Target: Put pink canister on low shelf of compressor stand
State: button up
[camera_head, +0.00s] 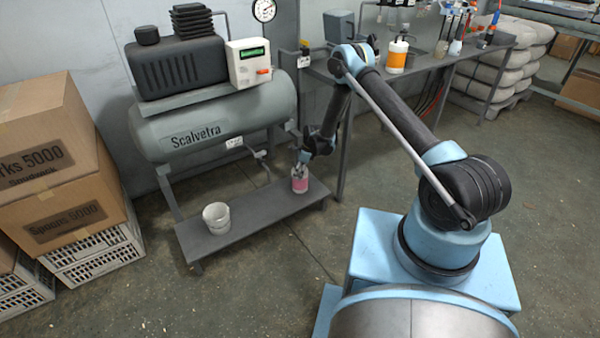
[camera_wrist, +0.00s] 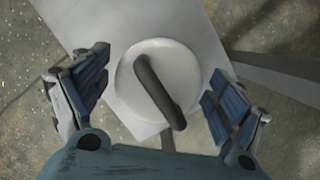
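The pink canister (camera_head: 299,185) is upright at the right end of the low shelf (camera_head: 255,208) of the compressor stand, and appears to rest on it. In the wrist view its round white lid (camera_wrist: 185,62) with a dark bar handle (camera_wrist: 155,90) is seen from above, over the light grey shelf (camera_wrist: 110,30). My gripper (camera_head: 301,165) is right above the canister. In the wrist view my gripper (camera_wrist: 160,100) has its two blue-padded fingers spread on either side of the lid, with slight gaps showing. The canister's underside is hidden.
A white bucket (camera_head: 216,217) stands on the left part of the shelf. The compressor tank (camera_head: 215,120) is above and behind. A workbench (camera_head: 430,65) with bottles is to the right. Cartons (camera_head: 50,150) on crates are at left. Shelf between bucket and canister is clear.

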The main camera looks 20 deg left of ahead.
dwell(0.3)
